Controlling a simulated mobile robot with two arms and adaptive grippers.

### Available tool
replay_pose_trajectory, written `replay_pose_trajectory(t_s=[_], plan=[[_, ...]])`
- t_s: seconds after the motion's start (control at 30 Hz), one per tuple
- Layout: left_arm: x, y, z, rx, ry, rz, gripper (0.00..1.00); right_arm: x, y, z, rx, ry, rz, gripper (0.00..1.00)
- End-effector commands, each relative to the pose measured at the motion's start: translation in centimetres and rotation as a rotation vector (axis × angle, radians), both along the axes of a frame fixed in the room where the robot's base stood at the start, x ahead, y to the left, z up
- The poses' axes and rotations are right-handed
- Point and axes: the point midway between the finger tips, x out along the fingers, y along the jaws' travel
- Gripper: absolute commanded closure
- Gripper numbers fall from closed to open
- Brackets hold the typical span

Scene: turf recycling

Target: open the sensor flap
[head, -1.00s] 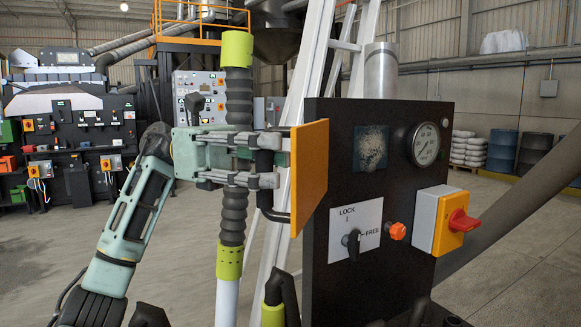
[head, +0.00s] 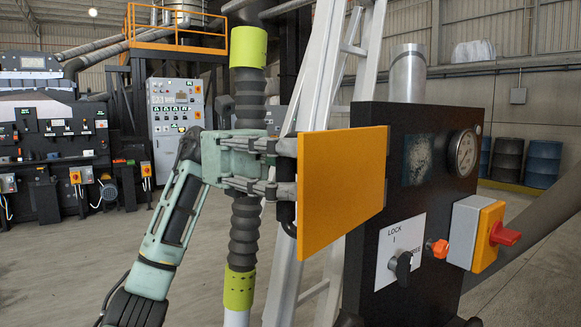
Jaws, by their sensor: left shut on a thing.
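The sensor flap is a flat orange panel (head: 342,185). It stands out from the left part of a black control box (head: 400,115), swung away from the box face, and we see its broad side. The dark speckled sensor window (head: 418,160) shows uncovered on the box to the right of the flap. My left gripper (head: 283,165) is at the flap's left edge, shut on its dark handle, which is mostly hidden by fingers and flap. My right gripper is not in view.
The box also bears a round gauge (head: 463,153), a LOCK/FREE plate with black knob (head: 402,265), an orange button (head: 438,248) and a red switch (head: 503,234). A ladder (head: 310,270) stands close behind the flap. Blue barrels (head: 541,163) are far right.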

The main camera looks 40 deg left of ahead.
Motion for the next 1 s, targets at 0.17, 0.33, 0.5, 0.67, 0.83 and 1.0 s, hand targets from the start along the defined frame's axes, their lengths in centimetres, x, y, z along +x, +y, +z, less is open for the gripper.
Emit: replay_pose_trajectory(t_s=[0.17,0.33,0.5,0.67,0.83,1.0], plan=[[0.0,0.0,-0.2,0.005,-0.002,0.001,1.0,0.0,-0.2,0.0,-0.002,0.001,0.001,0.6],[0.0,0.0,-0.2,0.004,-0.002,0.001,0.81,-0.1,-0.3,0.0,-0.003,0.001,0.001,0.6],[0.0,0.0,-0.1,0.003,0.0,0.001,0.67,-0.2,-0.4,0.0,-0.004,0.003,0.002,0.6],[0.0,0.0,-0.1,0.002,0.0,0.001,0.62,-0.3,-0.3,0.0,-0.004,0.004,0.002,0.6],[0.0,0.0,0.0,0.001,0.0,0.001,0.62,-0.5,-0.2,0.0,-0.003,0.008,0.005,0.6],[0.2,1.1,0.0,0.0,0.0,0.003,0.62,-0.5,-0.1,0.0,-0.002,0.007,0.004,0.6]])
